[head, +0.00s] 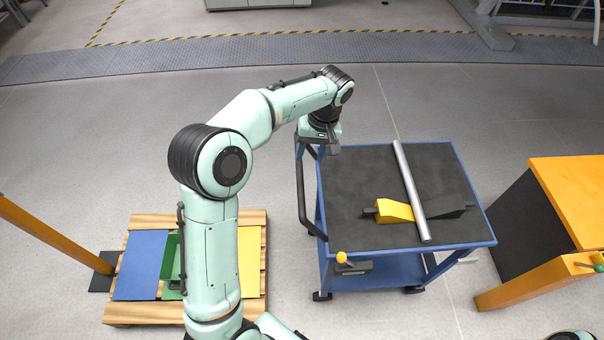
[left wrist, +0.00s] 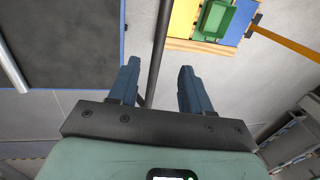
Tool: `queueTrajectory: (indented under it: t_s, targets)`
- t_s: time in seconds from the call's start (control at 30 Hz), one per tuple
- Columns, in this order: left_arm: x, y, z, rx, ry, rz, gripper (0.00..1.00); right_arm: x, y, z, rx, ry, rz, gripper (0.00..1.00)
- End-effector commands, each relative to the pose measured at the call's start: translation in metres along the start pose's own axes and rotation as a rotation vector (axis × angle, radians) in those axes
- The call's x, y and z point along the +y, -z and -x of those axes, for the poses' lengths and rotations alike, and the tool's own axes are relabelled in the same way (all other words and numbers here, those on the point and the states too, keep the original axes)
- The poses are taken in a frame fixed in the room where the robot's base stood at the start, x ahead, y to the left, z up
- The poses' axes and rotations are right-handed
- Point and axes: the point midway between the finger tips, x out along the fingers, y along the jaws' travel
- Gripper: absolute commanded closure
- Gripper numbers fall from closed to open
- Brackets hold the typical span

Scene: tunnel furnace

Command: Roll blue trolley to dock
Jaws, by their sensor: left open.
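The blue trolley (head: 408,246) stands upright on the floor right of centre in the head view, with a dark mat on its top. Its black push handle (head: 301,190) rises along its left side. My left gripper (head: 331,147) is at the far left corner of the trolley, by the handle's upper end. In the left wrist view, my left gripper (left wrist: 159,68) has its two fingers apart, and the dark handle bar (left wrist: 157,50) runs between them in the picture. I cannot tell how deep the bar sits. My right gripper is not seen. No dock is clearly recognisable.
A metal rod (head: 411,190) and a yellow wedge (head: 394,211) lie on the trolley top. An orange-topped unit (head: 572,190) stands to the right, with a narrow floor gap. A wooden pallet (head: 150,312) with coloured panels is at left. Floor behind is clear.

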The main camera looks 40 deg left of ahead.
Motion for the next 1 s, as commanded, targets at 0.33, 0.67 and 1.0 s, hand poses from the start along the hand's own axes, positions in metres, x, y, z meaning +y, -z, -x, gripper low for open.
queueTrajectory:
  t_s: [0.33, 0.67, 1.0]
  targets:
    - [-0.001, -0.001, -0.077, -0.006, 0.004, -0.001, 0.52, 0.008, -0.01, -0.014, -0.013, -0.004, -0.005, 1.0]
    - [0.0, -0.001, -0.114, -0.002, 0.001, -0.002, 0.52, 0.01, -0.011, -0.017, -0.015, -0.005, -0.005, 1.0]
    - [0.0, 0.0, -0.117, -0.001, 0.0, -0.001, 0.55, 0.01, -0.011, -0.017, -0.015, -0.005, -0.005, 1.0]
